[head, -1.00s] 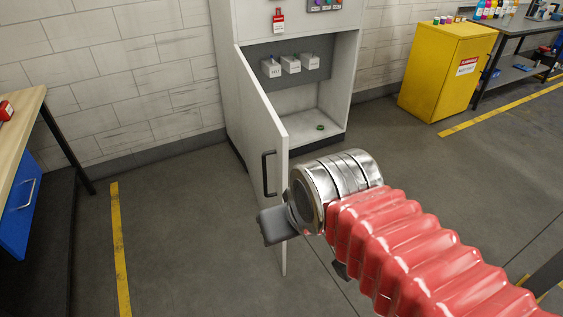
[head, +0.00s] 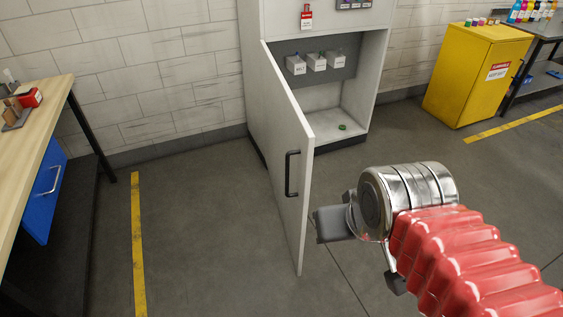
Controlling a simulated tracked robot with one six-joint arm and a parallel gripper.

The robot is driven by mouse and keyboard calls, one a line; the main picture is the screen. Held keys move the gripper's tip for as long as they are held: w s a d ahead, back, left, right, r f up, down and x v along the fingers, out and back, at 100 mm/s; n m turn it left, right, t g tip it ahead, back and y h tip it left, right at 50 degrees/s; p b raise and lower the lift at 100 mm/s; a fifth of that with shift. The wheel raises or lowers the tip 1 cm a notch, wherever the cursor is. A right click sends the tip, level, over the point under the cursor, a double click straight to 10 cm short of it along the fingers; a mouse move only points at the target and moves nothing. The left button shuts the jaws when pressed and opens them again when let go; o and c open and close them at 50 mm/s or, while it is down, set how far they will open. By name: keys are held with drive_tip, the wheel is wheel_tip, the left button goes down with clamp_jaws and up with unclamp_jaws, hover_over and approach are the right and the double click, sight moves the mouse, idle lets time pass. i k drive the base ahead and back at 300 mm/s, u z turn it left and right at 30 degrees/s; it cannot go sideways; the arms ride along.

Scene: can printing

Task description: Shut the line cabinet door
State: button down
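The line cabinet (head: 257,100) is pale grey and stands against the wall at the upper middle. Its door (head: 286,130) is hinged on the left and stands wide open toward me. A dark bar handle (head: 292,174) is on the door's outer face, near its free edge. My gripper (head: 330,224) is just right of the door's free edge, on its inner side, with a small gap in the picture. Only one grey finger piece shows clearly, so its opening is hidden. My red-sleeved arm comes in from the lower right.
Inside the cabinet are several labelled boxes (head: 317,62) and a small green item (head: 342,127). A yellow cabinet (head: 470,75) stands right. A wooden-topped bench (head: 48,95) with a blue drawer (head: 45,195) is at left. The floor left of the door is clear.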

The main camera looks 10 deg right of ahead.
sight(290, 138)
drive_tip(key=u, duration=0.1)
drive_tip(key=i, duration=1)
drive_tip(key=u, duration=0.15)
drive_tip(key=k, duration=0.6)
drive_tip(key=u, duration=0.5)
drive_tip(key=k, duration=0.7)
drive_tip(key=u, duration=0.1)
drive_tip(key=i, duration=1.3)
drive_tip(key=u, duration=0.6)
